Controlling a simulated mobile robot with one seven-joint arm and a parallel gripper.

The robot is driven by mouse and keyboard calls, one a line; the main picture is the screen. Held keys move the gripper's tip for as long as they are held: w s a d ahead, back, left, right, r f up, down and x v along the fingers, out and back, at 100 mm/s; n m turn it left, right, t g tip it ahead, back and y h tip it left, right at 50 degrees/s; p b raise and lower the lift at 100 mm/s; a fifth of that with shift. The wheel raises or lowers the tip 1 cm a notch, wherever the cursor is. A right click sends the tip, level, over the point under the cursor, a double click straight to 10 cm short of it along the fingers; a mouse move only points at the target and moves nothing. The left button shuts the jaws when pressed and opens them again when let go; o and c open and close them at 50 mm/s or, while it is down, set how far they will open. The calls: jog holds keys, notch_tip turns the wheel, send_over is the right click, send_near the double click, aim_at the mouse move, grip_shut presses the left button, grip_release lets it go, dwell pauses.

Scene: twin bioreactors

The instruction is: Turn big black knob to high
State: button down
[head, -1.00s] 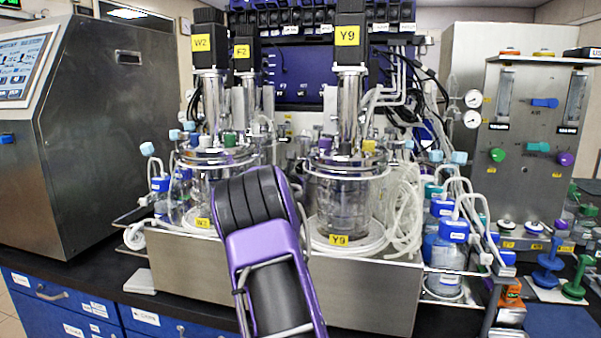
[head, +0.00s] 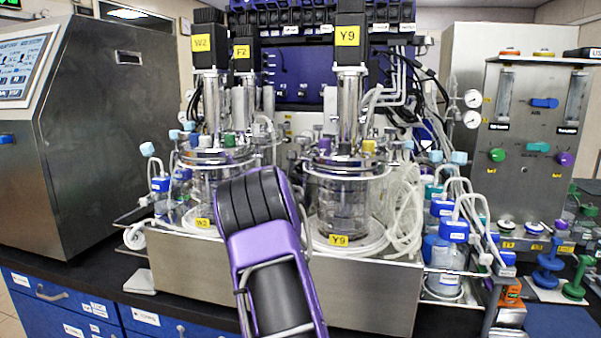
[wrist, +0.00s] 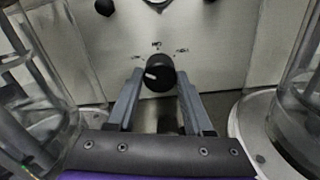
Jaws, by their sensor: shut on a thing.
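The big black knob (wrist: 157,72) sits on a steel panel in the wrist view, with a white pointer mark on its face aimed to the left and slightly down. Small labels, too blurred to read, are on the panel around it. My gripper (wrist: 158,84) reaches in between two glass vessels, with one finger on each side of the knob, shut on it. In the head view my purple and black arm is seen in front of the vessels, and the gripper and knob are hidden.
Glass vessels W2 (head: 208,190) and Y9 (head: 345,205) stand close on either side of my arm's path, on a steel tray (head: 380,290). Tubing hangs right of Y9. A smaller black knob (wrist: 104,7) is on the panel at upper left. Blue-capped bottles (head: 453,231) stand at right.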

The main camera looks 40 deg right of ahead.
jog(key=m, duration=0.8)
jog(key=shift+m, duration=0.3)
jog(key=m, duration=0.4)
jog(key=shift+m, duration=1.7)
jog(key=c, duration=0.6)
grip_release()
